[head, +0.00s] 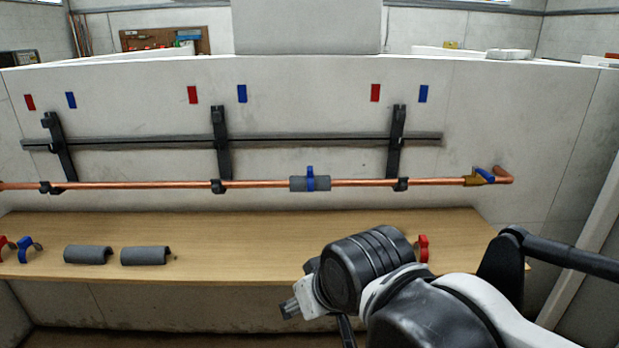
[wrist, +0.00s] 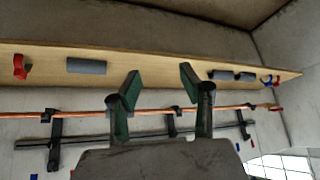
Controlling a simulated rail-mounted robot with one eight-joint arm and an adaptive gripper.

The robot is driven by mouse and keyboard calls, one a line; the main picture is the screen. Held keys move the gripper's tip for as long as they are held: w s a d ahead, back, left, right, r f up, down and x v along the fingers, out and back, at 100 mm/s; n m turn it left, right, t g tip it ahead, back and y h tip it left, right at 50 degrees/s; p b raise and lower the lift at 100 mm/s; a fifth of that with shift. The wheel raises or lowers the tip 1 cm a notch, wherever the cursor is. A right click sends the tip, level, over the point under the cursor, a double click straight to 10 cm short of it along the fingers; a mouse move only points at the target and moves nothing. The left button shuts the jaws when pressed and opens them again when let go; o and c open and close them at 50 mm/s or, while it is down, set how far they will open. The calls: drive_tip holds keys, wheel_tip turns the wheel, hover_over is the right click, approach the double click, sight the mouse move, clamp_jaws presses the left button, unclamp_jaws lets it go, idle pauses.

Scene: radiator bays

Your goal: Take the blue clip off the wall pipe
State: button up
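The blue clip (head: 310,178) sits around a grey sleeve (head: 296,184) on the copper wall pipe (head: 260,184), between the middle and right brackets.
The wooden bench (head: 220,232) below the pipe holds a red clip (head: 423,248), a blue clip (head: 25,248) and grey sleeves (head: 88,255). Black brackets (head: 220,150) and a dark rail (head: 300,139) stand out from the wall. A blue-handled valve (head: 480,177) is at right.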

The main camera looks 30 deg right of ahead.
idle(0.3)
drive_tip(key=o, duration=0.4)
drive_tip(key=shift+o, duration=0.2)
